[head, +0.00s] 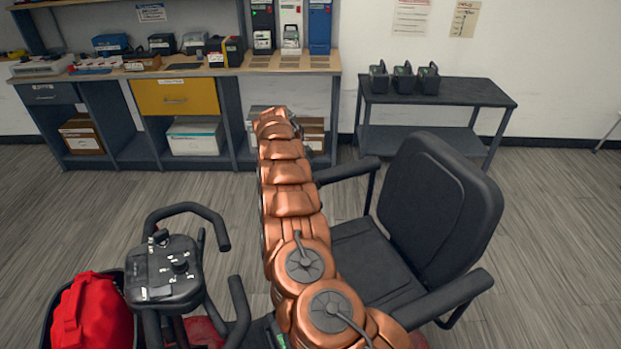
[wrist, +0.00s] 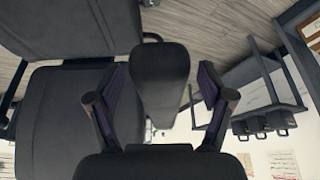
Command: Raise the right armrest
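The scooter's right armrest (head: 348,170) is the far one, a black pad running level forward from the seat back (head: 435,205). My arm crosses in front of the seat and hides the armrest's front end. In the wrist view, the armrest pad (wrist: 160,72) lies between the two fingers of my gripper (wrist: 163,85). The fingers are spread, with a visible gap on each side of the pad. The gripper's fingers are hidden in the head view. The near armrest (head: 445,298) is also level.
The tiller (head: 163,272) and a basket with a red bag (head: 92,312) stand at the left. Open floor lies between the scooter and this furniture.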

